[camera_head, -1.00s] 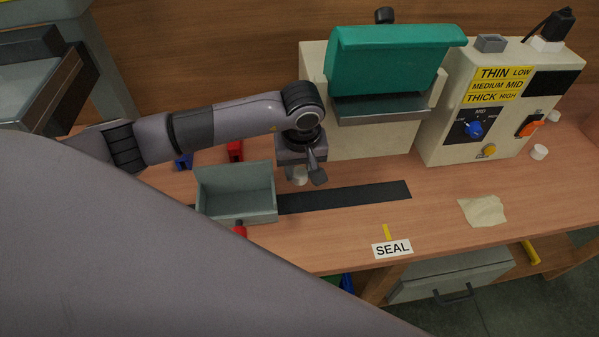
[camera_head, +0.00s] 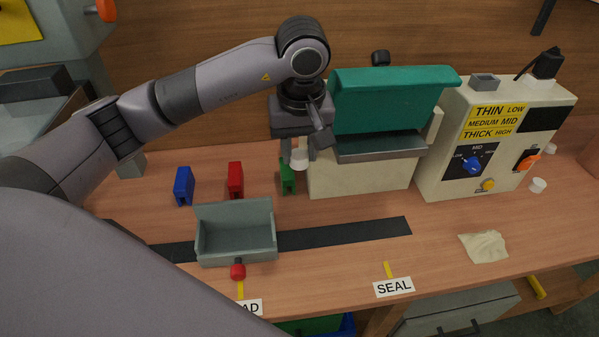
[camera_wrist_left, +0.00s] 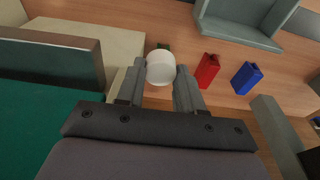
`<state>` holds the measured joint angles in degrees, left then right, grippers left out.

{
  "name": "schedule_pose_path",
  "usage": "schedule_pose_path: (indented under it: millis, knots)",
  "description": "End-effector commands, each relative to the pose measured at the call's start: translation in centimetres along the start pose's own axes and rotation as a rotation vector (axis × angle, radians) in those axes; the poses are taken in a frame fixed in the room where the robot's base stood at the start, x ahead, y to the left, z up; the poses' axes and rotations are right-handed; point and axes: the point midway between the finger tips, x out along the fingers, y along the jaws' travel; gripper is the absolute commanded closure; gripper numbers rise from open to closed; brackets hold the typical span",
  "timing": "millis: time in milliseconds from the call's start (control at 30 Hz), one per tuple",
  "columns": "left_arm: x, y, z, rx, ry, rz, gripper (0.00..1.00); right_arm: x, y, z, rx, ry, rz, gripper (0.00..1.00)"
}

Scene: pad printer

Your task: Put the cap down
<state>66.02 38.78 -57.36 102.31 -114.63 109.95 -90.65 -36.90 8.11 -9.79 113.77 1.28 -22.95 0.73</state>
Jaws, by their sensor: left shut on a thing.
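My left gripper (camera_head: 304,153) is shut on a small white cap (camera_head: 299,161), held between its fingertips. The left wrist view shows the cap (camera_wrist_left: 160,68) between the two fingers (camera_wrist_left: 160,80). In the head view the cap appears just in front of a green block (camera_head: 288,178), near the left side of the pad printer (camera_head: 360,176). It looks raised above the table, but the exact gap cannot be told. My right gripper is not in view.
A grey open tray (camera_head: 235,250) sits on the black strip (camera_head: 340,234). Red (camera_head: 235,180) and blue (camera_head: 183,186) blocks stand behind it. A control box (camera_head: 500,130) is at the right, with a loose white cap (camera_head: 537,185) beside it. The table around the SEAL label (camera_head: 394,287) is mostly clear.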

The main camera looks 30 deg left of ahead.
Motion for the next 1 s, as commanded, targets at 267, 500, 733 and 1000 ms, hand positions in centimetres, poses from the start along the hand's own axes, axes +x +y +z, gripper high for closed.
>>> schedule_pose_path:
  millis: [267, 500, 733, 1000]
  knots:
    - [-6.0, 0.0, -1.0, -0.002, 0.002, 0.001, 0.96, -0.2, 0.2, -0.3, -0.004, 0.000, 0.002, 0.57]
    - [-9.4, 0.0, -1.5, -0.001, 0.002, 0.001, 0.96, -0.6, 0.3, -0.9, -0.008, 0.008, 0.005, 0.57]
    - [-11.4, 0.0, -1.8, 0.000, 0.001, -0.001, 0.96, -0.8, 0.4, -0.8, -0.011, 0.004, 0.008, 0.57]
    - [-12.2, 0.0, -1.9, -0.001, -0.001, -0.001, 0.96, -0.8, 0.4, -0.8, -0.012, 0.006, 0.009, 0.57]
